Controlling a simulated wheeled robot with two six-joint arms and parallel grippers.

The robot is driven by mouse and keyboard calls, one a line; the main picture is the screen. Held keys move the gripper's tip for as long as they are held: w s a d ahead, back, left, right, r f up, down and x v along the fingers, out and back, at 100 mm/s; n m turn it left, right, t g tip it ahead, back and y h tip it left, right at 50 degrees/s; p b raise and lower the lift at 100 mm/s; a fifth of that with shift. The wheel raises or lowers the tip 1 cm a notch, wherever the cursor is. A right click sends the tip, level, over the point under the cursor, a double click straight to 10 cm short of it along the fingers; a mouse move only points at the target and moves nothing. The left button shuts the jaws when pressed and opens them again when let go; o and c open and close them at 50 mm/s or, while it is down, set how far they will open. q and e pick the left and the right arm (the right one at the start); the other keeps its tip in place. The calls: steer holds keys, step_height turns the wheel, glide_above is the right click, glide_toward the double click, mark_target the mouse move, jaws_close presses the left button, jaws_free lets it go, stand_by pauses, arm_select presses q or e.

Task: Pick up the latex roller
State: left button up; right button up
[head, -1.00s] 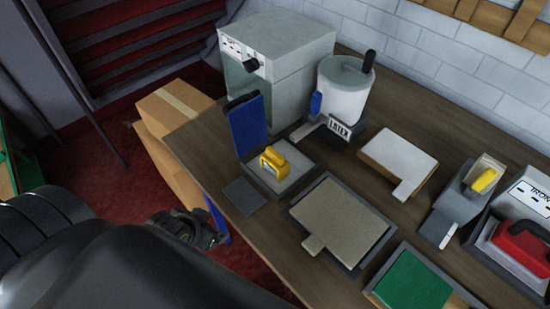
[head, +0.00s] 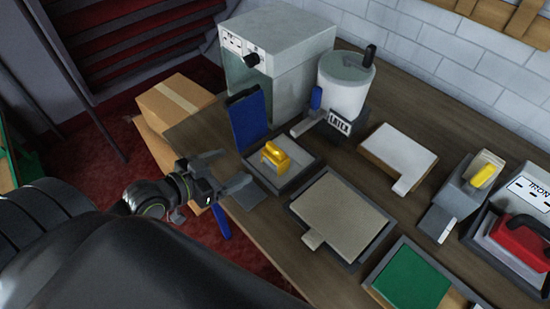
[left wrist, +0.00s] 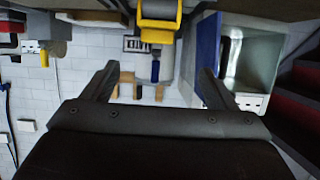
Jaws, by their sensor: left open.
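A blue-handled tool (head: 316,98), which looks like the latex roller, stands upright at the front of the white latex pot (head: 343,90); its head is hard to make out. Its blue handle also shows in the left wrist view (left wrist: 155,71), between the fingers but farther off. My left gripper (head: 231,171) is open and empty, at the table's left edge, well short of the tool. A yellow-handled tool (head: 275,155) sits in a grey tray between them; it also shows at the top of the left wrist view (left wrist: 158,22). My right gripper is not in view.
A blue upright panel (head: 247,122) and a grey machine (head: 279,50) stand behind the tray. A beige pad (head: 340,215), a white-topped block (head: 400,152), a green pad (head: 412,282) and a red-handled iron (head: 522,240) fill the table to the right.

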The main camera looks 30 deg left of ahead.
mark_target(272, 151)
arm_select(q)
steer(key=p+x, duration=0.1)
steer(key=x, duration=0.9)
steer(key=shift+w+d+p, duration=0.3)
steer(key=shift+w+p, duration=0.15)
steer(key=shift+p, duration=0.15)
steer(key=p+x, duration=0.1)
steer(key=x, duration=0.2)
steer(key=shift+w+d, duration=0.1)
steer(key=shift+d, duration=0.1)
steer(key=shift+w+d+f, duration=0.1)
steer(key=shift+w+f, duration=0.2)
steer(key=shift+w, duration=0.1)
steer(key=shift+c, duration=0.4)
steer(key=shift+r, duration=0.1)
steer(key=c, duration=1)
